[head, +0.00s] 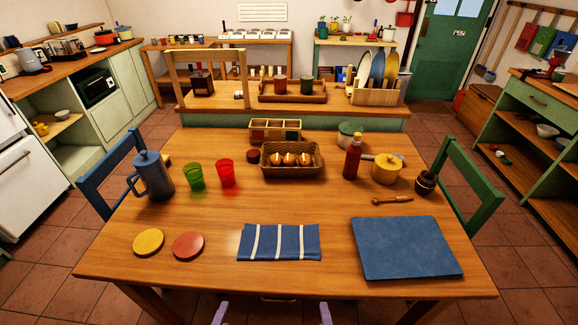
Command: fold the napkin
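The napkin (268,243) is blue with white stripes. It lies on the wooden table (350,215) near the middle of the front edge, as a wide rectangle with its stripes running front to back. I cannot tell whether it is a single layer or doubled over. Nothing lies on top of it.
A blue mat (405,248) lies right of the napkin. A red disc (188,246) and a yellow disc (148,242) lie left. Behind stand a bread basket (292,174), red cup (226,173), green cup (194,176), jug (154,178) and bottle (352,160). Table around the napkin is clear.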

